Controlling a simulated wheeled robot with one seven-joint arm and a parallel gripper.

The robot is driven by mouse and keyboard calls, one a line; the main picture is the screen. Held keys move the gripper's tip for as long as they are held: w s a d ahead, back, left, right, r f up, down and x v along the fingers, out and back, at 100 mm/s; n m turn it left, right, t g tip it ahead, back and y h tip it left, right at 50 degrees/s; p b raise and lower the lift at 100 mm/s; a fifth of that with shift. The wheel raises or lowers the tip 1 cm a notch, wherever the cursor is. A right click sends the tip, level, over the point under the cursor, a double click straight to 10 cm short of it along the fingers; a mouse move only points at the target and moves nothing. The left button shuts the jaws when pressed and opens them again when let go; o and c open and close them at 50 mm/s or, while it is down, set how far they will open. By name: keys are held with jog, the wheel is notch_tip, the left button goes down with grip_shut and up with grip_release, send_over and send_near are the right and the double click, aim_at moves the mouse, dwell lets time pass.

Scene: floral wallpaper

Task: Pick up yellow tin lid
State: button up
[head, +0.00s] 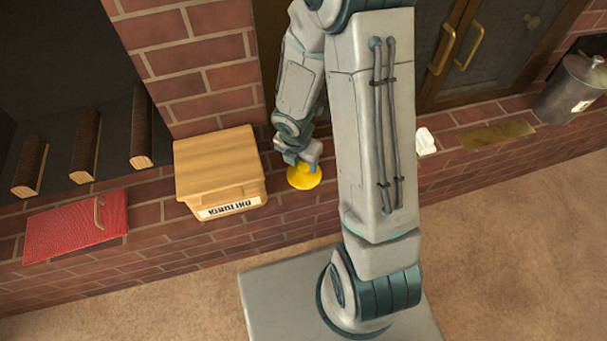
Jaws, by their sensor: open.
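The yellow tin lid (304,178) is a small round yellow disc on the brick ledge, just right of the wooden box. My gripper (298,163) is right over the lid and covers its upper part. The jaws are open, but the fingertips are small and partly hidden here. I cannot tell whether they touch the lid or straddle its edge.
A wooden box (215,165) with a label stands close left of my gripper. A white object (426,141), a brass plate (496,134) and a metal canister (574,88) are on the ledge at right.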

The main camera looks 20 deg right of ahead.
aim_at(304, 166)
jog(key=shift+w+d+f+b, duration=0.2)
jog(key=shift+f+b, duration=0.4)
jog(key=shift+f, duration=0.25)
jog(key=shift+w+d+f+b, duration=0.25)
jog(key=shift+f+b, duration=0.35)
jog(key=shift+f, duration=0.25)
jog(key=shift+w+d+f+b, duration=0.2)
jog(key=shift+f+b, duration=0.4)
jog(key=shift+f, duration=0.25)
jog(key=c, duration=1.1)
